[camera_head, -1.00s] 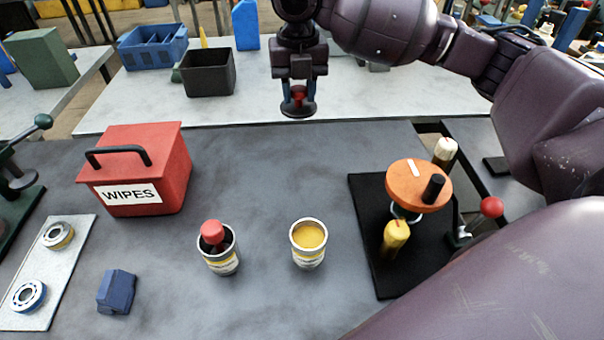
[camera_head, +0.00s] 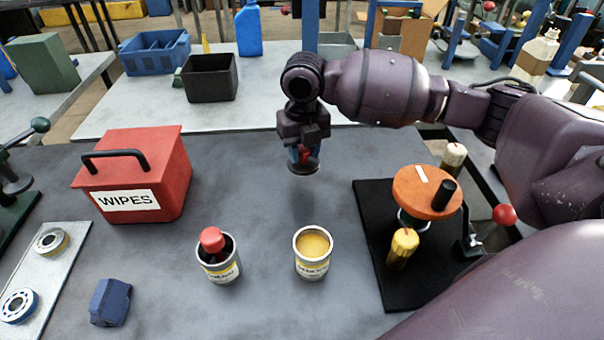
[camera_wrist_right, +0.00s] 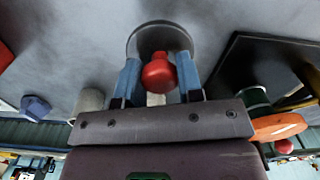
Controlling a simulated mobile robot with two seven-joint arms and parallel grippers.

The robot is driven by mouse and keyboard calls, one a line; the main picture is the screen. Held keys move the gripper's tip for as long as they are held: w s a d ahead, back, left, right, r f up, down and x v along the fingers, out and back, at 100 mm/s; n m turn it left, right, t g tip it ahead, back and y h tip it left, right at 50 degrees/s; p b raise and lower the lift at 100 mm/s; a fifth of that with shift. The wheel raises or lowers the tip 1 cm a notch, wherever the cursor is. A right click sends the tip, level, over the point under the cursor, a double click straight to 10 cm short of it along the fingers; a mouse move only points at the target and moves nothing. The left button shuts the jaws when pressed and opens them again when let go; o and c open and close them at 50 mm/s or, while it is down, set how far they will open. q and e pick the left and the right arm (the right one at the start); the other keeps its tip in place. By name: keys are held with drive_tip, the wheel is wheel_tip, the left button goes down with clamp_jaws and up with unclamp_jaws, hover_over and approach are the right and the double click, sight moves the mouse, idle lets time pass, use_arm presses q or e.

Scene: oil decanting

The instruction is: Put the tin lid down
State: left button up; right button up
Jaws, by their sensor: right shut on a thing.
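My right gripper (camera_head: 304,160) is shut on the red knob of the tin lid (camera_head: 303,170) and holds the lid in the air over the far middle of the grey table. In the right wrist view the red knob sits between the blue fingers (camera_wrist_right: 160,82), with the dark grey lid disc (camera_wrist_right: 160,38) beyond it. An open tin with yellow contents (camera_head: 313,252) stands nearer the front. Left of it stands another tin (camera_head: 219,264) with a red-topped thing in its mouth. My left gripper does not show.
A red wipes box (camera_head: 135,170) stands at the left. A black mat (camera_head: 410,285) at the right carries an orange disc device (camera_head: 425,195) and small bottles. A blue block (camera_head: 110,302) lies at the front left. The table between box and mat is mostly clear.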

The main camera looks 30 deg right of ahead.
sight(303, 164)
wheel_tip(303, 164, down, 6)
drive_tip(key=shift+f+b, duration=0.25)
drive_tip(key=shift+b, duration=0.25)
drive_tip(key=shift+f, duration=0.25)
drive_tip(key=shift+f, duration=0.15)
drive_tip(key=o, duration=0.6)
drive_tip(key=shift+o, duration=1.4)
